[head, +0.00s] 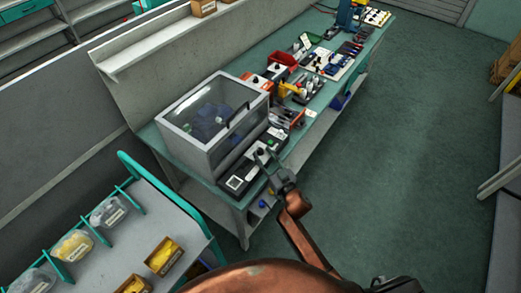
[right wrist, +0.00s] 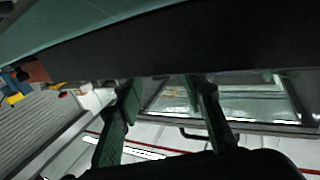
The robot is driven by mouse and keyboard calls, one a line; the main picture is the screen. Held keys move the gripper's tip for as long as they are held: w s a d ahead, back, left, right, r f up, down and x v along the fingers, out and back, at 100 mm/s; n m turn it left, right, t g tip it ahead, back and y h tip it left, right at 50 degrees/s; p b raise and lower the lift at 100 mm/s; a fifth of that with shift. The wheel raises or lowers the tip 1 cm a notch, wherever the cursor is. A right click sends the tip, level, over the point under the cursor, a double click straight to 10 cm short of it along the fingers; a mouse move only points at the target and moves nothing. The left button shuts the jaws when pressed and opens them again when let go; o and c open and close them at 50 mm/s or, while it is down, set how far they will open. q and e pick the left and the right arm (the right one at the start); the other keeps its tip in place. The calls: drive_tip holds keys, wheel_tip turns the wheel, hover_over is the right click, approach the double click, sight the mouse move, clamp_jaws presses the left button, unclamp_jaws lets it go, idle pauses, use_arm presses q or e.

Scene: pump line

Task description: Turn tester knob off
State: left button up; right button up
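The tester (head: 182,133) is a grey box with a clear lid and a dark handle, standing on the green bench. A dark control strip with a small white display (head: 236,183) runs along its front. My left gripper is not in view.
The bench (head: 362,57) runs on to the back right with a red bin (head: 283,60), tools and small parts. A trolley (head: 190,215) with bins of yellow parts stands at the lower left. The floor (head: 400,150) right of the bench is clear.

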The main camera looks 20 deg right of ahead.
sight(262, 152)
drive_tip(key=shift+x, duration=1.65)
drive_tip(key=shift+c, duration=0.2)
clamp_jaws()
